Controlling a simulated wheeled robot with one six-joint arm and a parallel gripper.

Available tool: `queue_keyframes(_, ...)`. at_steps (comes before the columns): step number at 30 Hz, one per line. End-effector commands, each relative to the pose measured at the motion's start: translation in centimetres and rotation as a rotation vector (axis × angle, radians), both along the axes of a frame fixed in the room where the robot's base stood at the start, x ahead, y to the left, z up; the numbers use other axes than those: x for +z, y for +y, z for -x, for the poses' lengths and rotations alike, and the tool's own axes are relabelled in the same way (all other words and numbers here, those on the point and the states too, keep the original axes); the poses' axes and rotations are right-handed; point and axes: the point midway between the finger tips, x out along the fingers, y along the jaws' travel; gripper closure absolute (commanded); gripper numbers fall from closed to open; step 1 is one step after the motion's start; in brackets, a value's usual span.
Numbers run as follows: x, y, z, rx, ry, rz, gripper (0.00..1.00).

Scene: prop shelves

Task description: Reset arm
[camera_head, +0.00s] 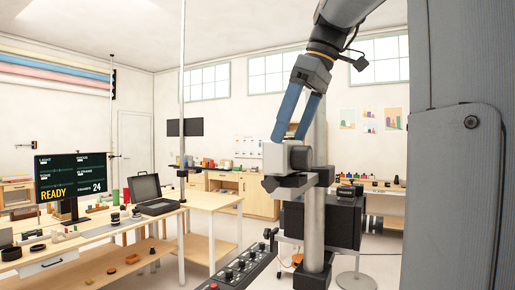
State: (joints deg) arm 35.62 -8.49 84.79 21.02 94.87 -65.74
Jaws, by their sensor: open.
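My gripper (291,134) hangs in the upper middle of the head view, at the end of my dark arm that comes in from the top right. Its two blue fingers point down and are apart, with nothing seen between them. Behind the fingertips in the picture is grey and black equipment (275,158) on an upright post. I cannot tell whether the fingers touch it or only overlap it in view.
A wooden table (205,200) at left holds a screen reading READY (72,176), an open black case (150,192) and small items. A black control panel (238,270) with knobs is at the bottom. A thin pole (182,90) stands by the table. Shelves line the back.

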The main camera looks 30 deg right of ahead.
Motion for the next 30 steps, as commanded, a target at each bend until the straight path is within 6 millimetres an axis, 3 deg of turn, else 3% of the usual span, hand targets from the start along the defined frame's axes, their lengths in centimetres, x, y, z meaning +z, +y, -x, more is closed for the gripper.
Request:
queue_keyframes(5,0.9,-0.2,0.3,-0.001,0.0,0.0,0.0)
queue_keyframes(22,1.2,-0.2,0.4,0.0,0.0,0.0,0.0)
queue_keyframes(30,4.8,-0.2,1.4,0.0,0.0,0.0,0.0)
